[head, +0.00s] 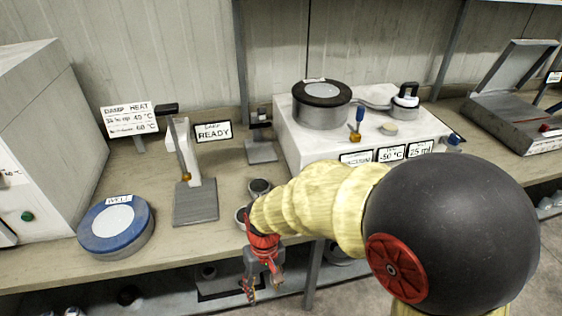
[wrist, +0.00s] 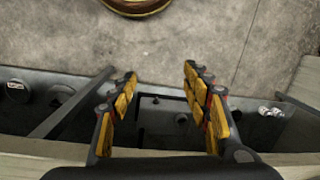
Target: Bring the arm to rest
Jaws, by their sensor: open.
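My gripper (head: 263,291) hangs at the front edge of the bench in the head view, pointing down, with my yellow arm stretching to it from the right. In the wrist view my gripper (wrist: 160,88) shows two yellow-padded fingers spread apart. Nothing is between them, and they are over the bench edge with a lower shelf and the floor beyond. The gripper is open and empty.
The bench (head: 150,243) carries a blue-rimmed round container (head: 117,228), a grey stand (head: 195,203), and a white unit (head: 300,140) with a dark-lidded pot (head: 322,102). Small round cups (head: 259,188) sit close behind my gripper. A lower shelf (wrist: 60,95) lies beneath.

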